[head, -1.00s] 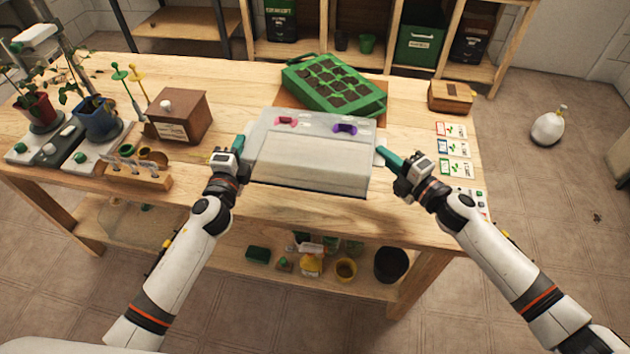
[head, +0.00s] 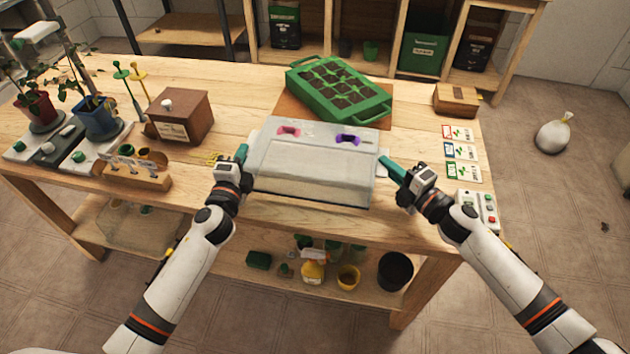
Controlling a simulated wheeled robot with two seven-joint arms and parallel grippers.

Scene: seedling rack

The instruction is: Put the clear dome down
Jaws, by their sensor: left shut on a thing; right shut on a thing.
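The clear dome (head: 314,185) is a boxy see-through cover with a pink and a purple vent piece on its top. It is at the front middle of the wooden table. My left gripper (head: 243,158) is shut on the dome's left end. My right gripper (head: 386,166) is shut on its right end. The dome looks level between the two grippers. I cannot tell whether its lower rim touches the tabletop.
A green seedling tray (head: 340,88) with dark soil cells stands on a brown mat (head: 290,108) behind the dome. A brown wooden box (head: 179,117) is to the left, a smaller box (head: 457,99) to the right. Plant cards (head: 460,152) and a button panel (head: 479,209) lie at the right.

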